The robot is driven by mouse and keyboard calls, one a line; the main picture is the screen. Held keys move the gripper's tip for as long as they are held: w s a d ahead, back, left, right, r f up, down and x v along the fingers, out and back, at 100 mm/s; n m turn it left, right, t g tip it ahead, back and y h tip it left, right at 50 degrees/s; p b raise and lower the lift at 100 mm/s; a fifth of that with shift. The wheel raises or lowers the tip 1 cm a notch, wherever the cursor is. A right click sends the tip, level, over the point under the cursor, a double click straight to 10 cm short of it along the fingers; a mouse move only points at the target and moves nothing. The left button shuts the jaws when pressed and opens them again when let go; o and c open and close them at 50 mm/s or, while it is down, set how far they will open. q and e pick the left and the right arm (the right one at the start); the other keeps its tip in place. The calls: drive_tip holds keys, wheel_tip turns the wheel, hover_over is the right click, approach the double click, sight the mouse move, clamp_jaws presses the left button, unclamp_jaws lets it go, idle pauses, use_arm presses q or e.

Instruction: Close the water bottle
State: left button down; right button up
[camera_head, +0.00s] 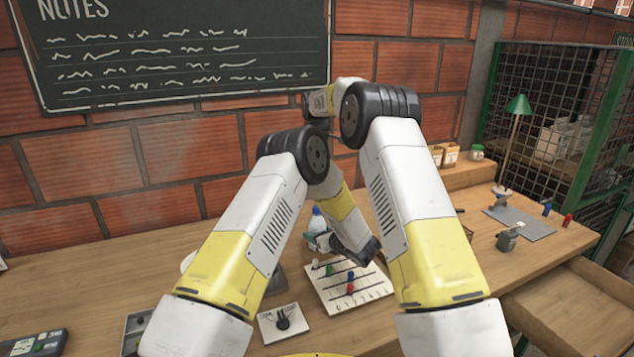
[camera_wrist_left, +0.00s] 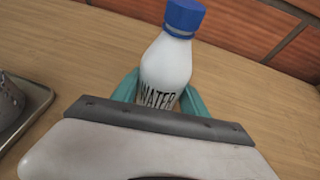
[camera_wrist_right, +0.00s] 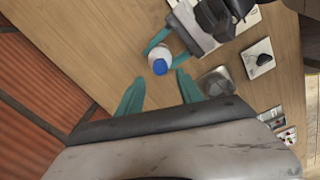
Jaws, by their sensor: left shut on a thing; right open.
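The water bottle (camera_wrist_left: 168,65) is white with dark "WATER" lettering and stands upright on the table. A blue cap (camera_wrist_left: 184,15) sits on its neck; I cannot tell how tight it is. My left gripper (camera_wrist_left: 160,92) is shut on the bottle's body, with teal fingers on either side. In the head view the bottle (camera_head: 317,221) shows partly behind my arms. In the right wrist view, my right gripper (camera_wrist_right: 160,92) is open and empty, and the blue cap (camera_wrist_right: 160,67) appears just past its fingertips. My right gripper is hidden in the head view.
A board with colored sliders (camera_head: 345,284) and a knob plate (camera_head: 283,320) lie near the bottle on the wooden table (camera_head: 90,272). A brick wall (camera_head: 70,165) stands close behind.

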hover_over(317, 225)
drive_tip(key=w, duration=0.2)
drive_tip(key=f, duration=0.6)
drive_tip(key=shift+w, duration=0.2)
clamp_jaws()
drive_tip(key=m, duration=1.9)
drive_tip(key=shift+m, duration=0.3)
